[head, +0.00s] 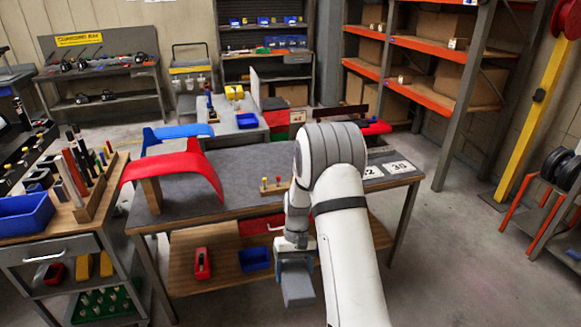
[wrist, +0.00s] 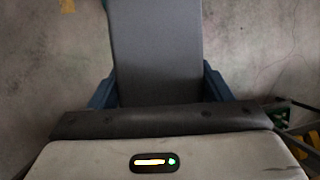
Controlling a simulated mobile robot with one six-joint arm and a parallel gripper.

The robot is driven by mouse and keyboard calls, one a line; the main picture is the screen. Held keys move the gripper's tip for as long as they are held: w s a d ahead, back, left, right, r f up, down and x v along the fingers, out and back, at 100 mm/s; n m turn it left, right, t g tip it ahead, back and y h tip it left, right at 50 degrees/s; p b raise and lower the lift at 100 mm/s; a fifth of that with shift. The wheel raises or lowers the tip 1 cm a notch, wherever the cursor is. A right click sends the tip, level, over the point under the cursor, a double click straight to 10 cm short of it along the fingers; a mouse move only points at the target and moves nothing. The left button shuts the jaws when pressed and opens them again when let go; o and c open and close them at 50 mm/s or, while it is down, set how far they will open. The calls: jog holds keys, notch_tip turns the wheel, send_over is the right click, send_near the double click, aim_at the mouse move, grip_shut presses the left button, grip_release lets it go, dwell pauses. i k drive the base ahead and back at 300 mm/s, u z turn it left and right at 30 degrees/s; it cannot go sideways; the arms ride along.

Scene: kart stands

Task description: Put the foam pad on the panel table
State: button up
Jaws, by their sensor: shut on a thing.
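The foam pad (head: 298,290) is a flat grey slab. It hangs down from my gripper (head: 294,258), in front of the table's near edge and below the height of its top. In the wrist view the pad (wrist: 157,45) sits between the blue fingers of my gripper (wrist: 158,88), which is shut on it. The panel table (head: 232,165) has a grey top and carries a red curved panel (head: 178,170) at its left. My arm hides part of the table's right half.
A wooden holder with small pegs (head: 272,188) stands near the table's front edge. White number cards (head: 398,168) lie at its right end. A tool cart (head: 70,240) stands close on the left.

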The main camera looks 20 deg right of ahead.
aim_at(269, 172)
jog(key=z, duration=0.05)
jog(key=i, duration=0.95)
jog(key=u, duration=0.1)
